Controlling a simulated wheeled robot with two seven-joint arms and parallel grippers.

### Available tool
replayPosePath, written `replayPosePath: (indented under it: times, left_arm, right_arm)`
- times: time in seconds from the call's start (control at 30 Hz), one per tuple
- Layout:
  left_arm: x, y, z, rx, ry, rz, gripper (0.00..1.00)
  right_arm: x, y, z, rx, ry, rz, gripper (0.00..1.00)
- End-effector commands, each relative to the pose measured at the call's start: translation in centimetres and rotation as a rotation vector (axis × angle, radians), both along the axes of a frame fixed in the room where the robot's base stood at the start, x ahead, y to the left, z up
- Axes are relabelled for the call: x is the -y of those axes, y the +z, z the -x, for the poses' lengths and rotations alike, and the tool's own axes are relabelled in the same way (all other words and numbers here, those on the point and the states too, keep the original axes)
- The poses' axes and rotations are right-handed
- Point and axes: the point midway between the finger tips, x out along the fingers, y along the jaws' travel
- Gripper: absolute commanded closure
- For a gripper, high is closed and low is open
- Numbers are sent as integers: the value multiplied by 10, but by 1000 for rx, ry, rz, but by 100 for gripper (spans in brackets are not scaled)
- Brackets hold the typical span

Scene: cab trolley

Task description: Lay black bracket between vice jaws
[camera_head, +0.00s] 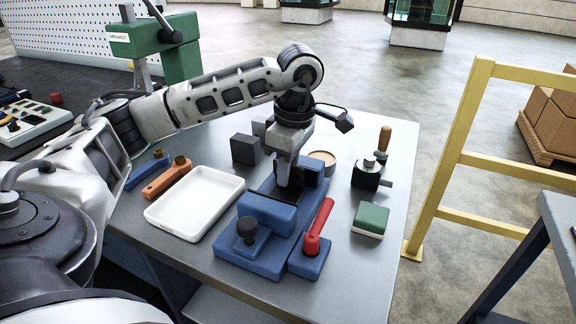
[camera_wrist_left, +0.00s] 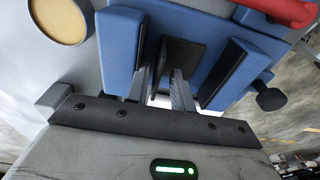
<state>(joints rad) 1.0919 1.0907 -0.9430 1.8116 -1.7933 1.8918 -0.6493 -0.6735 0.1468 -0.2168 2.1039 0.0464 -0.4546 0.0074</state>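The blue vice (camera_head: 262,247) stands on the grey table, its two dark-faced jaws apart. The black bracket (camera_head: 285,195) is down in the gap between the jaws. In the left wrist view the bracket (camera_wrist_left: 185,55) shows a flat plate and an upright flange, with a jaw on either side. My left gripper (camera_head: 286,180) points down into the gap. In the wrist view its fingers (camera_wrist_left: 160,85) stand on either side of the flange, with narrow gaps showing, so it looks open. The bracket's underside is hidden. My right gripper is not in view.
A white tray (camera_head: 172,225) lies left of the vice, with an orange tool (camera_head: 167,180) beyond. A green-topped block (camera_head: 371,218), a wooden-handled tool (camera_head: 370,172), a dark cube (camera_head: 245,149) and a round tin (camera_head: 322,158) stand nearby.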

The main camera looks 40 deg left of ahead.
Motion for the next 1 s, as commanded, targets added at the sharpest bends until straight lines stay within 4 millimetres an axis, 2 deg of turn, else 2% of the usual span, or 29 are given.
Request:
replayPosePath:
  times: [0.37,0.47,0.67,0.7,0.83,1.0]
  left_arm:
    - [-1,2,-3,14,6,-1,70]
    - [0,14,-5,21,6,0,70]
    - [4,60,-5,24,5,1,70]
    - [5,73,-5,23,4,-1,70]
    - [8,106,-5,17,3,-1,70]
    - [12,138,-4,12,3,-1,70]
  right_arm:
    - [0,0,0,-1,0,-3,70]
    - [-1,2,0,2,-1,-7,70]
    - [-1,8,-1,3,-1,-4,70]
    - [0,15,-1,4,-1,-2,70]
    - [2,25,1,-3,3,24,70]
    - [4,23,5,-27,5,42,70]
